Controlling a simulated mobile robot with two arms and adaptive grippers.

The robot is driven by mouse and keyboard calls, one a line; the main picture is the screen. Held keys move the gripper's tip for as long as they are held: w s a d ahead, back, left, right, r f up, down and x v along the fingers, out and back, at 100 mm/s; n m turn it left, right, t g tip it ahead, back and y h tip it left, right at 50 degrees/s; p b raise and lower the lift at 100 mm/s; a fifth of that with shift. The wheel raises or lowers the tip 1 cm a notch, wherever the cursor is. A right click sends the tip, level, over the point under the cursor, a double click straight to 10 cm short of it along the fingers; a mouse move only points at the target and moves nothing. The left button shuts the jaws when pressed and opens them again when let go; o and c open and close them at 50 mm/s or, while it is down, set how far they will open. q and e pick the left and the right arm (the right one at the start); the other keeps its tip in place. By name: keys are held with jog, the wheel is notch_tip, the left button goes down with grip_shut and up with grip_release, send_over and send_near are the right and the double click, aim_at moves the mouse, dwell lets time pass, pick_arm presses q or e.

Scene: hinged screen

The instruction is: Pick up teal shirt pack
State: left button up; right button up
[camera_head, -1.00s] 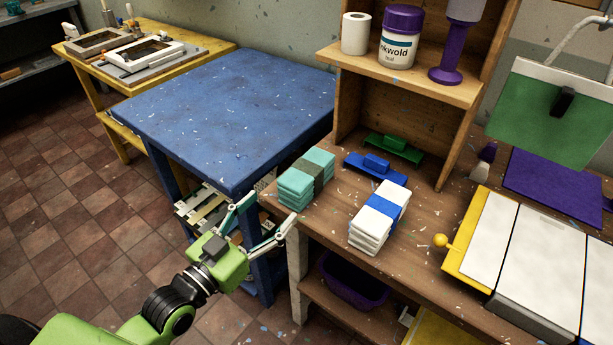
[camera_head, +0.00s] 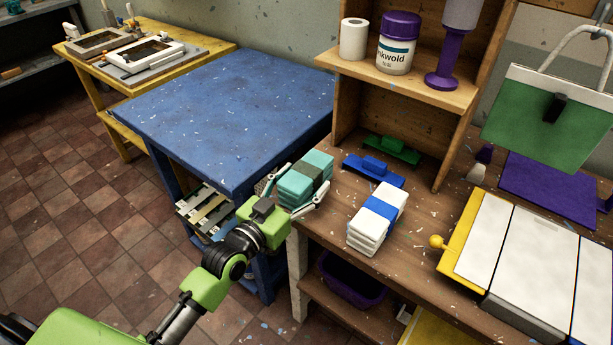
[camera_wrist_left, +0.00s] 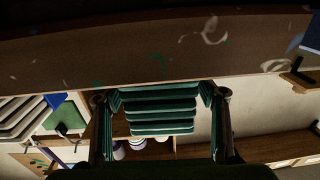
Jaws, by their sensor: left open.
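The teal shirt pack (camera_head: 301,181) is a folded stack with a dark green band, lying on the left end of the brown wooden bench. My left gripper (camera_head: 297,191) is open, with one finger on each side of the pack. In the left wrist view the stacked teal layers (camera_wrist_left: 158,112) show between the two fingers (camera_wrist_left: 160,98). Whether the fingers touch the pack cannot be told. My right gripper is not in view.
A white shirt pack with a blue band (camera_head: 377,218) lies to the right of the teal one. Blue (camera_head: 373,169) and green (camera_head: 392,149) handled tools lie behind. A blue table (camera_head: 225,115) stands at the left. A wooden shelf (camera_head: 405,80) rises behind.

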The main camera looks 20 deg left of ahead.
pick_arm(q)
jog(key=shift+x, duration=0.9)
jog(key=c, duration=1.3)
